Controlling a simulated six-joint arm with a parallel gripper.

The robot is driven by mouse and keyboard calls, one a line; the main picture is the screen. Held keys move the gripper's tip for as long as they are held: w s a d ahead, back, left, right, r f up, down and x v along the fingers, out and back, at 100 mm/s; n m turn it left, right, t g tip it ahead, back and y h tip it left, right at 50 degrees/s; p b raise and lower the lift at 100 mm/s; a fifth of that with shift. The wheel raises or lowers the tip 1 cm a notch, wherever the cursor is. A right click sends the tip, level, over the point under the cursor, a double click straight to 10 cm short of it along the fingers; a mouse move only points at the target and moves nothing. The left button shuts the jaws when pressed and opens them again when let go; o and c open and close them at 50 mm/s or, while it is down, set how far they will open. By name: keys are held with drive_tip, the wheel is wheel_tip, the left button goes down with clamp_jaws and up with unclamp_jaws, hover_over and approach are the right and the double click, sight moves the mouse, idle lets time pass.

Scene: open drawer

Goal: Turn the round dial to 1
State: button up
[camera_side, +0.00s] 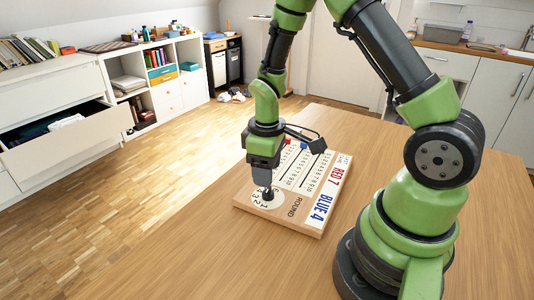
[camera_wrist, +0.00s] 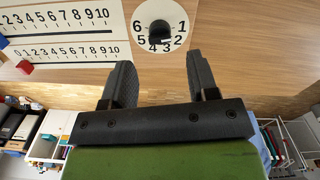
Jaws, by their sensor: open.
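The round dial shows in the wrist view (camera_wrist: 144,14) as a white disc with numbers 1 to 6 around a dark knob (camera_wrist: 160,29). I cannot tell surely which number the knob points to. In the side view the dial (camera_side: 256,203) lies at the near-left end of the game board (camera_side: 307,226). My gripper (camera_side: 266,187) points down over the dial there. In the wrist view my gripper (camera_wrist: 160,62) has its two black fingers spread with nothing between them. The knob appears beyond the fingertips in that view, and I cannot tell the exact height gap.
The board stands on a wooden table (camera_side: 150,262) and carries two number scales. A blue slider (camera_side: 303,145) and a red slider (camera_wrist: 24,67) sit on them. Printed text reads ROUND, RED 7, BLUE 4. The table to the board's left is clear. An open drawer (camera_side: 66,138) stands far off.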

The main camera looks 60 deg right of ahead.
drive_tip(key=shift+r, duration=2.2)
drive_tip(key=s+a+r+m+t+y, duration=0.1)
drive_tip(key=s+a+r+m+t, duration=0.2)
drive_tip(key=s+r, duration=0.3)
drive_tip(key=s+a+r+m+t+y, duration=0.1)
drive_tip(key=s+a+r+m+t, duration=0.3)
drive_tip(key=r, duration=0.8)
drive_tip(key=s, duration=0.2)
drive_tip(key=shift+s+r, duration=0.3)
drive_tip(key=shift+s, duration=0.1)
drive_tip(key=shift+a, duration=0.1)
